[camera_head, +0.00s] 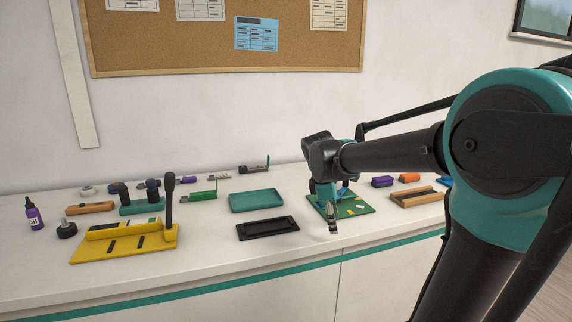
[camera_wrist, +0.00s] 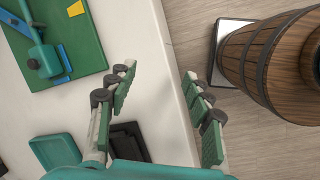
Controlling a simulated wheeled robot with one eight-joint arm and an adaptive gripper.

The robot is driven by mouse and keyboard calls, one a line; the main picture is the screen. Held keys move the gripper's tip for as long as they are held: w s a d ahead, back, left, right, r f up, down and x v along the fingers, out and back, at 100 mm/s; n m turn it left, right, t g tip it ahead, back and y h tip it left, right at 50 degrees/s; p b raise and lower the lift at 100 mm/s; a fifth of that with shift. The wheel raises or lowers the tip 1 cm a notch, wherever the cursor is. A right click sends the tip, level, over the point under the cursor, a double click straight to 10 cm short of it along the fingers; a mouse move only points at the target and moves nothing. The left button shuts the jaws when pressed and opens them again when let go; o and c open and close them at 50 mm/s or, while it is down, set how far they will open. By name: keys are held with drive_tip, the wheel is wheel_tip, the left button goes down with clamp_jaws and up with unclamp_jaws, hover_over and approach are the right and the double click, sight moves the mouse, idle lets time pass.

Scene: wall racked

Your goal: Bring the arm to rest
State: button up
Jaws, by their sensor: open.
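My gripper (camera_head: 333,226) hangs over the front part of the white counter (camera_head: 200,271), just in front of the green board (camera_head: 357,207). In the wrist view my gripper (camera_wrist: 165,105) shows its finger pairs spread wide, with nothing between them. The counter's front edge and the floor lie below the gap. My black and teal arm reaches in from the right and covers part of the counter's back right side.
A teal tray (camera_head: 256,201) and a black tray (camera_head: 267,228) lie left of the gripper. A yellow fixture (camera_head: 125,243) stands farther left, a wooden holder (camera_head: 416,197) to the right. A wooden barrel (camera_wrist: 262,55) stands off the counter's front edge.

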drive_tip(key=s+d+f+m+t+y, duration=0.1)
drive_tip(key=s+d+f+m, duration=0.1)
drive_tip(key=s+f+m, duration=0.6)
drive_tip(key=s+d+f+m+t+y, duration=0.1)
drive_tip(key=s+d+f+m, duration=0.1)
drive_tip(key=s+f+m, duration=0.5)
wheel_tip(320, 180, down, 2)
drive_tip(key=shift+s+d+f+m+y, duration=0.1)
drive_tip(key=shift+s+d+m+y, duration=0.3)
drive_tip(key=shift+s, duration=0.2)
